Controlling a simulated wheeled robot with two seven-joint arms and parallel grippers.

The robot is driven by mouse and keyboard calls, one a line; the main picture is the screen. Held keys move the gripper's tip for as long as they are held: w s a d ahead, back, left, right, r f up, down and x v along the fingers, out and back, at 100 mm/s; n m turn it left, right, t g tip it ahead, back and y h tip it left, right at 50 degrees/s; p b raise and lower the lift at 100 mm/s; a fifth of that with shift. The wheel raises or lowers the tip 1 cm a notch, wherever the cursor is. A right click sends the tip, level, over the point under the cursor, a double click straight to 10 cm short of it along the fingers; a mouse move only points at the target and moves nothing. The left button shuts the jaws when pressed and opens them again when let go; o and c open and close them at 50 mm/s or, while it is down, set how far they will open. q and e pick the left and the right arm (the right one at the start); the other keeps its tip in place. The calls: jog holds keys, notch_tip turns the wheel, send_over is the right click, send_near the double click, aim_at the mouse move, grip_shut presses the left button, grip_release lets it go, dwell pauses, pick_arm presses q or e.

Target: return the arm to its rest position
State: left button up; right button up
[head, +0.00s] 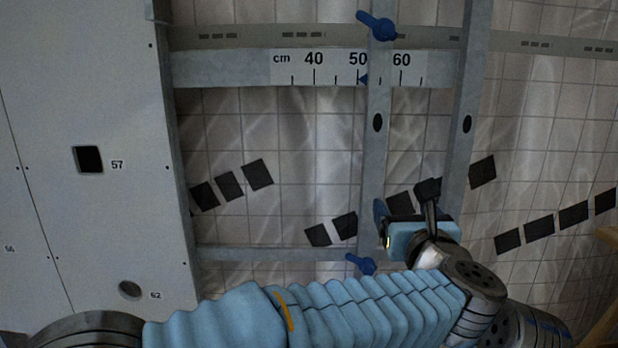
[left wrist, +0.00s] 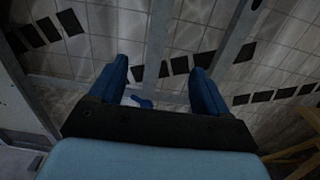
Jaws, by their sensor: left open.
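My left arm comes in from the left along the bottom of the head view, in a ribbed light-blue sleeve. It bends upward at the right to my left gripper (head: 405,208), in front of the lower part of the metal uprights. In the left wrist view my left gripper (left wrist: 160,82) shows two blue fingers spread wide apart, with nothing held between them. A blue clamp handle (left wrist: 141,102) shows beyond the fingers. My right gripper is in neither view.
A grey panel (head: 90,150) with holes stands at the left. A metal frame carries a centimetre scale (head: 345,68), an upper blue handle (head: 379,27) and a lower blue handle (head: 362,264). A tiled wall (head: 560,120) is behind. Something wooden (head: 606,238) shows at the right edge.

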pick_arm(q)
jog(key=w+a+f+m+g, duration=0.1)
jog(key=w+a+f+m, duration=0.25)
jog(key=f, duration=0.35)
jog(key=w+a+f+m+g+h, duration=0.1)
jog(key=w+a+f+m, duration=0.15)
jog(key=f+m, duration=0.4)
jog(key=w+a+f+m+g, duration=0.1)
jog(key=w+a+f+m, duration=0.2)
jog(key=f, duration=0.5)
jog(key=s+a+f+m+g, duration=0.15)
jog(key=a+f+m, duration=0.25)
jog(key=f, duration=0.6)
jog(key=a+f+m+g, duration=0.3)
jog(key=a+f+m, duration=0.1)
jog(key=f, duration=0.6)
jog(key=s+a+f+m+g+h, duration=0.2)
jog(key=s+a+f+m+g, duration=0.45)
jog(key=s+f, duration=0.75)
jog(key=s+a+f+m+g, duration=0.1)
jog(key=s+a+f+m, duration=0.1)
jog(key=s, duration=0.4)
jog(key=s+a+f+m+g+h, duration=0.1)
jog(key=s+f+m+g, duration=0.1)
jog(key=s+f+m, duration=0.2)
jog(key=s, duration=0.3)
jog(key=shift+a+m, duration=0.35)
jog(key=shift+a, duration=0.05)
